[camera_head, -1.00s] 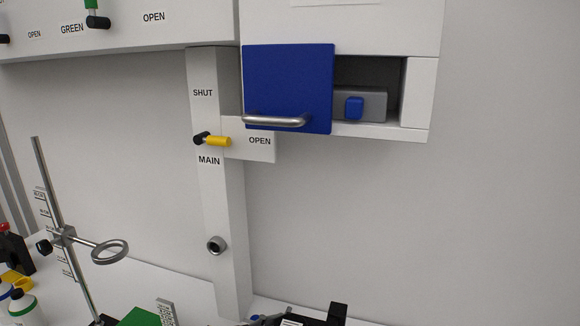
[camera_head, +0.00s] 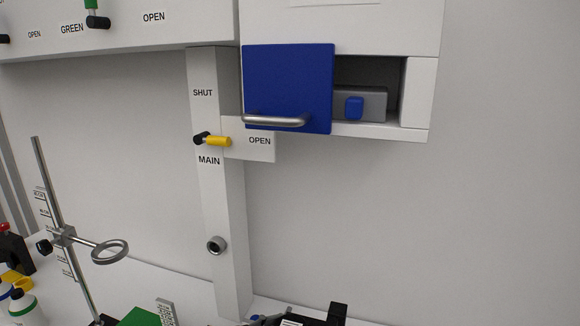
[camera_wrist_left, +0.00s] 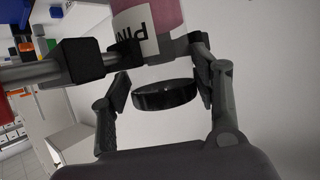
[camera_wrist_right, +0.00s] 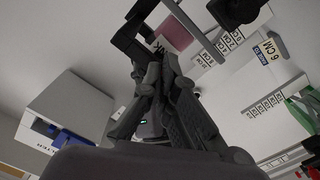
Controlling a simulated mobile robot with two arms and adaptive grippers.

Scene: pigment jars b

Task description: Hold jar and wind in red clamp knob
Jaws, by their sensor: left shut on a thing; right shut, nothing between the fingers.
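A pink jar with a white label reading "PIN" (camera_wrist_left: 178,14) stands between the fingers of my left gripper (camera_wrist_left: 160,74) in the left wrist view. A black disc (camera_wrist_left: 166,96) shows at the jar's near end. My left gripper is shut on the jar. A black block on a grey rod (camera_wrist_left: 83,60) is beside it. In the right wrist view my right gripper (camera_wrist_right: 160,78) is shut and empty, with the pink jar (camera_wrist_right: 175,34) beyond its fingers. A red knob on a black block (camera_head: 4,226) shows at the head view's left edge; whether it is the clamp knob is unclear.
A blue sliding door (camera_head: 288,88) half covers a wall recess. A yellow valve handle (camera_head: 217,141) is on the post. The wall at right is bare.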

